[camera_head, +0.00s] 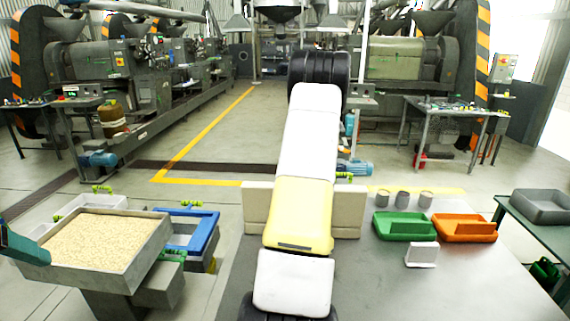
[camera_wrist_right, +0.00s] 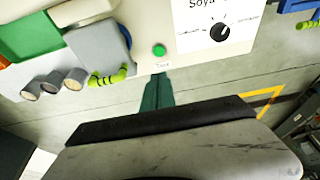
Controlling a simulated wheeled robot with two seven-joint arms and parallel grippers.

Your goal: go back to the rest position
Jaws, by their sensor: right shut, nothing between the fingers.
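My right arm stretches up the middle of the head view, with white and yellow links and a black joint at its far end. Its gripper is hidden in that view. In the right wrist view my right gripper (camera_wrist_right: 158,80) shows as dark green fingers, shut and empty. Their tips appear just below a green button (camera_wrist_right: 159,50) on a cream panel (camera_wrist_right: 205,58). I cannot tell whether they touch the panel. The panel also shows on both sides of my arm in the head view (camera_head: 257,210).
A grey tray of pale grain (camera_head: 165,225) stands left, beside a blue-rimmed container (camera_head: 212,222). A green tray (camera_head: 404,226), an orange tray (camera_head: 463,228), three grey cups and a white block (camera_head: 421,254) sit on the right table (camera_head: 430,295). Its front right is clear.

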